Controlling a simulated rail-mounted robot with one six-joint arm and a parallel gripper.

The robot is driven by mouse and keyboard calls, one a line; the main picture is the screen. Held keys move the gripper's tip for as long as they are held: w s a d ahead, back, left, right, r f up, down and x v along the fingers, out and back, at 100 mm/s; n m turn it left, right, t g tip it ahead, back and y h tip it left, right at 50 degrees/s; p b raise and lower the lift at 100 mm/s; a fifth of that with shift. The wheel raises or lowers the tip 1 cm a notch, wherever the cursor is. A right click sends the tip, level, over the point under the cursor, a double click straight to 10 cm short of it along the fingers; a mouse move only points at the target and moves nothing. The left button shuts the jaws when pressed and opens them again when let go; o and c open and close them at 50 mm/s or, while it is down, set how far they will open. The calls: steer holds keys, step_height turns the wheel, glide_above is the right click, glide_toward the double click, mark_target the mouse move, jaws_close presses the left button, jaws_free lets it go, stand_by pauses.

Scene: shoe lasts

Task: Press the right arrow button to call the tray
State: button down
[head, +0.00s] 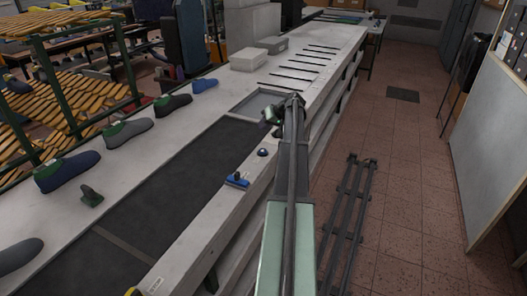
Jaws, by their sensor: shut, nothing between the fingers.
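My arm reaches forward from the bottom middle of the head view along the bench edge. My gripper (270,116) is at its far end, shut and empty, over the near edge of a grey tray-like panel (246,106) at the far end of the dark belt. A small blue box (237,181) sits on the bench's right rim, nearer than the gripper. A dark blue round knob or button (263,152) is on the same rim, between the box and the gripper. No arrow marking can be read on either; they are too small. The gripper looks apart from both.
The dark belt (180,180) runs along the white bench (130,175). Several shoes and lasts, such as a blue one (66,172), line its left side. Pale boxes (250,60) and thin dark bars (300,65) lie beyond. A dark rack (345,220) lies on the right floor.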

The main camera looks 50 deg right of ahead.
mark_target(264, 150)
steer(key=shift+f+b, duration=4.25)
steer(key=shift+f, duration=0.15)
steer(key=shift+f+b, duration=0.4)
